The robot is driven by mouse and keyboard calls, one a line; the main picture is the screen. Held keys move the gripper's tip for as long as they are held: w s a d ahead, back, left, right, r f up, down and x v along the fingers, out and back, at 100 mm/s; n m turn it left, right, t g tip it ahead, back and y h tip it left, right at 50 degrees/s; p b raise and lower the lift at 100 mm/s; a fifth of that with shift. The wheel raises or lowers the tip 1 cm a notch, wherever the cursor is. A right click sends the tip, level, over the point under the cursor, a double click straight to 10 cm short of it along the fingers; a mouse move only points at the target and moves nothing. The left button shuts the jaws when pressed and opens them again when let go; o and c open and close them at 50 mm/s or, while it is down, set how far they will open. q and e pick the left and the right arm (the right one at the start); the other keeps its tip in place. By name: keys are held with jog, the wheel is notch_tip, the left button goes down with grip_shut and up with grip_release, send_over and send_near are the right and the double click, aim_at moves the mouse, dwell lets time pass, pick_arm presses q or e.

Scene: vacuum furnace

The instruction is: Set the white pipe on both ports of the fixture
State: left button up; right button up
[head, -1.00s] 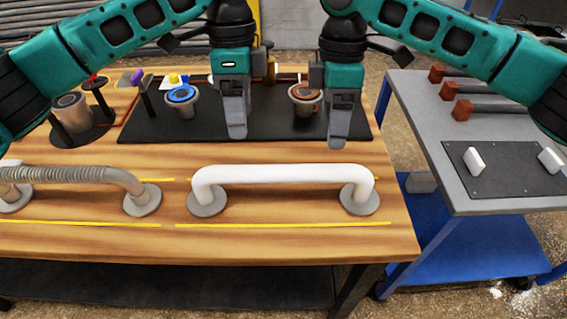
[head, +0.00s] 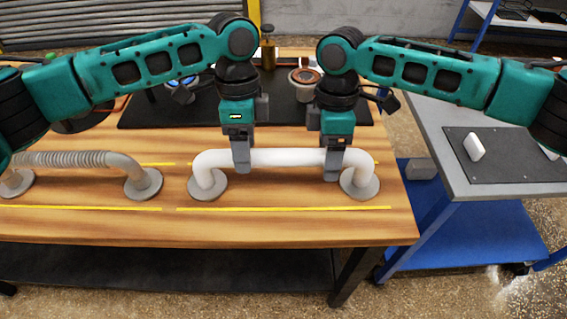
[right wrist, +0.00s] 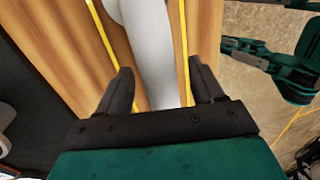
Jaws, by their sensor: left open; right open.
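The white pipe (head: 285,158) stands on the wooden table, its bent ends resting on round grey feet (head: 207,186). My left gripper (head: 242,168) is open at the left part of the pipe's straight run. My right gripper (head: 332,174) is open at the right part. In the right wrist view the white pipe (right wrist: 150,40) runs between the open fingers of my right gripper (right wrist: 161,88). On the black fixture plate (head: 285,112) behind, the brown-ringed port (head: 305,77) shows. The blue-ringed port (head: 178,92) is mostly hidden by my left arm.
A ribbed grey pipe (head: 70,159) stands left of the white one. Yellow lines (head: 285,209) mark the table. A grey-topped blue cart (head: 500,182) with a black mat and white blocks (head: 474,147) stands at the right. The table's front strip is clear.

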pick_arm(q)
jog(key=shift+s+f, duration=0.15)
jog(key=shift+f, duration=0.55)
jog(key=shift+s+f, duration=0.1)
jog(key=shift+f, duration=0.55)
pick_arm(e)
jog(key=shift+s+f, duration=0.15)
jog(key=shift+f, duration=0.55)
jog(key=shift+s+f, duration=0.1)
jog(key=shift+f, duration=0.55)
pick_arm(q)
grip_shut()
pick_arm(e)
grip_shut()
pick_arm(q)
jog(key=shift+r, duration=0.15)
pick_arm(e)
jog(key=shift+r, duration=0.1)
